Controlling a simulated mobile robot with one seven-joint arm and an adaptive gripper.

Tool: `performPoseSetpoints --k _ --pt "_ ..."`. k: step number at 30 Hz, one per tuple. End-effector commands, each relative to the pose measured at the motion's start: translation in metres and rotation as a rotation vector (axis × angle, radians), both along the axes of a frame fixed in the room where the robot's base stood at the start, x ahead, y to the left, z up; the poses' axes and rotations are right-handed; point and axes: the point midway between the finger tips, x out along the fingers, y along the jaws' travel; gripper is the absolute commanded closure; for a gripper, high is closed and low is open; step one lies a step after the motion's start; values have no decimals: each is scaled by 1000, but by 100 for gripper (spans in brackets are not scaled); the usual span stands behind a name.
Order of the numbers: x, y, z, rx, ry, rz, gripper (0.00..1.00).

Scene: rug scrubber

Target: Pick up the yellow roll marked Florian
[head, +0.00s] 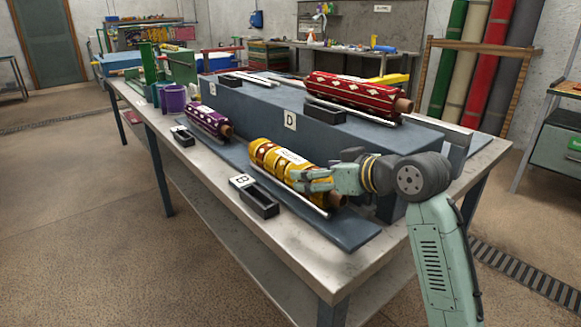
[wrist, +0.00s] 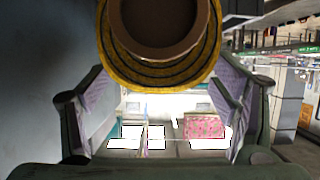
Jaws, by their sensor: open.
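The yellow patterned roll (head: 275,160) lies on the lower blue-grey ledge of the table, with a white label on it whose text is too small to read. My gripper (head: 312,180) is at the roll's near end, its fingers pointing left toward it. In the wrist view the roll's round end (wrist: 160,40) with its brown core fills the top middle. My gripper's fingers (wrist: 158,105) stand apart on either side, below the roll end in the picture, with nothing between them. Whether a finger touches the roll cannot be told.
A red roll (head: 350,90) lies on the raised blue-grey block (head: 375,142), and a purple roll (head: 205,120) lies farther left on the ledge. A black tray marked B (head: 258,200) sits in front of the yellow roll. A silver rod (head: 290,192) runs along the roll's front side.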

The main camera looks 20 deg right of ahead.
Motion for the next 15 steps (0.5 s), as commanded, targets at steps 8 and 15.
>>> performPoseSetpoints --k 8,15 --pt "31 10 -10 1 0 0 20" --pt "33 11 -12 1 0 0 20"
